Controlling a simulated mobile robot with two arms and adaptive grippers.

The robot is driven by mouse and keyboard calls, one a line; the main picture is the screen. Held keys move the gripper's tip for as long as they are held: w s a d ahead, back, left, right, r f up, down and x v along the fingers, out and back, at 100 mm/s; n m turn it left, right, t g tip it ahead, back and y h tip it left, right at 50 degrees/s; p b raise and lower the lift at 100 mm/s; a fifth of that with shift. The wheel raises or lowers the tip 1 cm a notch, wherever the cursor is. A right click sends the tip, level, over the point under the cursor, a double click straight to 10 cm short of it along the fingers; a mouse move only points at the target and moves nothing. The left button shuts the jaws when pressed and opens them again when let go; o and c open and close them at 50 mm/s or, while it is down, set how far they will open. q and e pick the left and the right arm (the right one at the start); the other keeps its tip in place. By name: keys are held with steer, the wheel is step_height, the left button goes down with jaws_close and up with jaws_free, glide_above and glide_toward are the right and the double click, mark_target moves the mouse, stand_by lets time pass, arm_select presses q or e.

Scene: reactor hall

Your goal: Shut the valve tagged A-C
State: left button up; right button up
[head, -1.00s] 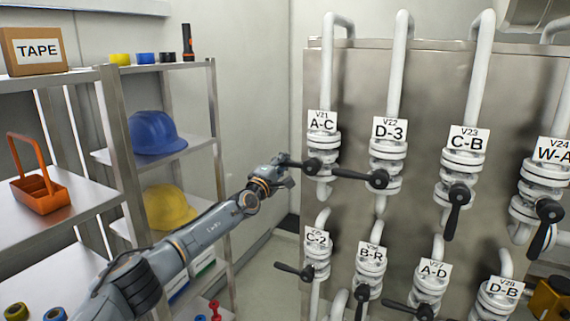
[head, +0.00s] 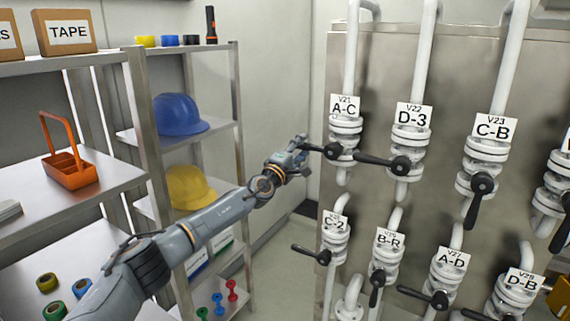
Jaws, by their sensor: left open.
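Valve A-C sits at the top left of the pipe panel, under its white tag V21 A-C (head: 345,107). Its black lever (head: 317,149) points left from the hub, about level and crosswise to the upright white pipe. My left gripper (head: 301,153) is open at the lever's left end, with its fingers close around or beside the tip. I cannot tell whether they touch it. My right gripper is not in view.
Valve D-3 (head: 402,165) is close on the right, its lever pointing left towards A-C. Valve C-2 (head: 336,243) is below. Shelves with a blue helmet (head: 180,114), a yellow helmet (head: 190,188) and an orange tote (head: 70,170) stand left.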

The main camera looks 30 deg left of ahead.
arm_select(q)
steer(key=s+f, duration=0.2)
steer(key=s, duration=0.8)
steer(key=shift+s+a, duration=0.15)
steer(key=shift+a, duration=0.1)
